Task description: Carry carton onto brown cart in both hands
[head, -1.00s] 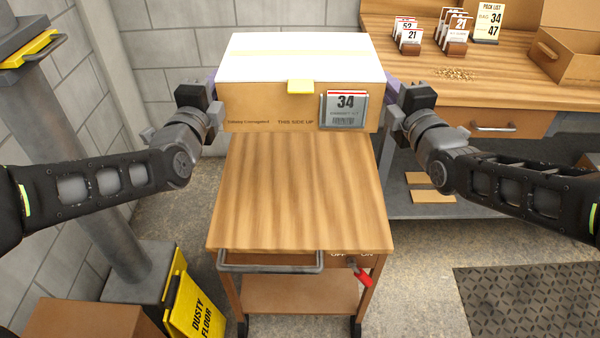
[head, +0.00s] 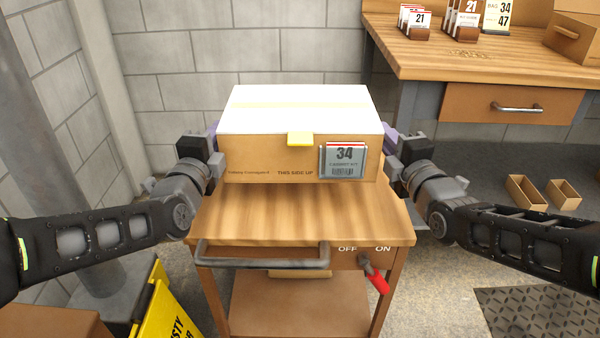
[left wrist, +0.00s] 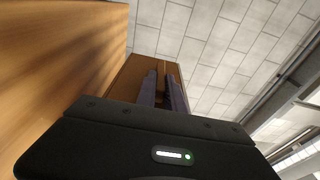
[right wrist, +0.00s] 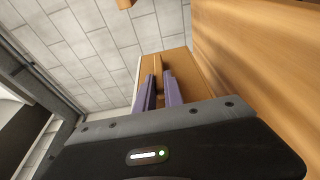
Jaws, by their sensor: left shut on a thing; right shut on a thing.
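The carton (head: 262,168) is brown with a white top, a yellow tab and a tag reading 34. It appears level, over the wooden top of the brown cart (head: 300,222); I cannot tell if it touches the top. My left gripper (head: 215,150) is shut on the carton's left side, and my right gripper (head: 388,150) is shut on its right side. The purple fingers show against the carton in the left wrist view (left wrist: 160,92) and in the right wrist view (right wrist: 160,90). The fingertips' exact contact is partly hidden.
The cart has a front handle (head: 262,256) and a red lever (head: 375,278) by OFF and ON marks. A wooden workbench (head: 480,60) with card holders stands at the back right. A yellow floor sign (head: 165,315) stands at the lower left. A dark mat (head: 535,312) lies at the right.

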